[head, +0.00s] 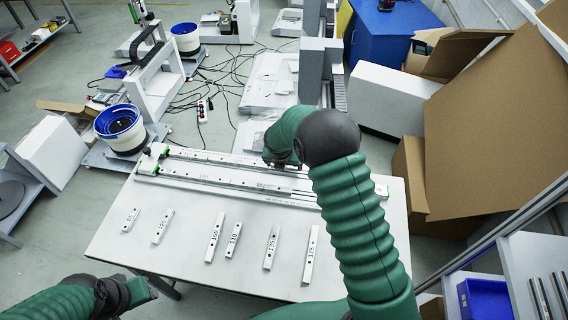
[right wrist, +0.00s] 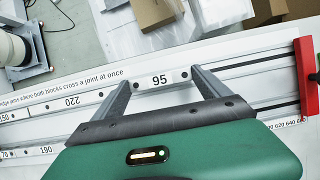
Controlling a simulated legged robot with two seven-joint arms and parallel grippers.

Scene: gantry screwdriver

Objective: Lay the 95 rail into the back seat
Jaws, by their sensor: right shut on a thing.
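The short white rail marked 95 (right wrist: 160,80) is between the two fingers of my right gripper (right wrist: 163,86), shut on it. The rail lies in line with the back row, to the right of the rail marked 220 (right wrist: 72,101). I cannot tell if it rests on the seat or hovers just above it. In the head view my right gripper (head: 280,163) is over the back of the long fixture (head: 215,180), largely hidden by my arm. My left gripper (head: 135,292) is low at the left, beside the table's front edge; its jaw opening is unclear.
Several loose numbered rails lie spaced across the table (head: 190,255), among them 160 (head: 214,238), 135 (head: 271,248) and 175 (head: 310,254). A red end block (right wrist: 305,75) stands right of the held rail. Cardboard boxes (head: 500,120) are beyond the table at right.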

